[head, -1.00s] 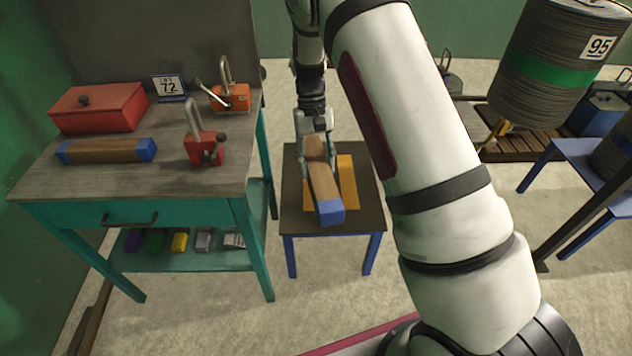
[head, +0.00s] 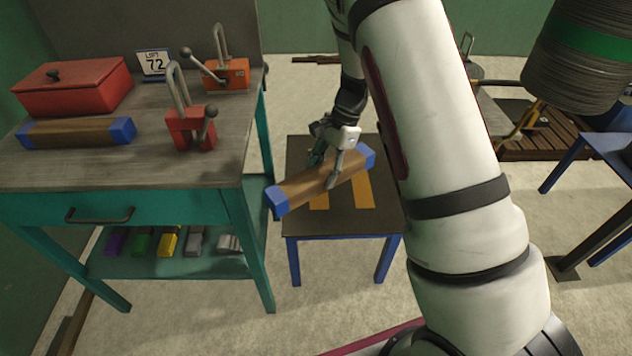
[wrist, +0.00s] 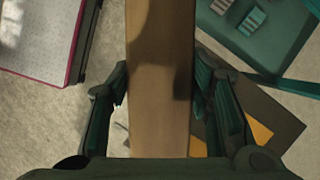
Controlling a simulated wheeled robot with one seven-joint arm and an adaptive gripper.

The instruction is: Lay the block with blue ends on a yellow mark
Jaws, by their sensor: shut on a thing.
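My gripper (head: 333,160) is shut on a brown wooden block with blue ends (head: 312,187). I hold the block around its middle, tilted across the picture, with one blue end low at the left and the other at the upper right. It appears to be above the small dark table (head: 370,224). Two yellow marks show on that table, the right one (head: 364,193) and the left one (head: 320,201), both partly hidden by the block. In the wrist view the wooden block (wrist: 160,75) runs between both fingers. A second block with blue ends (head: 75,133) lies on the teal bench.
The teal bench (head: 130,172) stands close to the left of the small table. A large drum (head: 580,60) hangs at the right.

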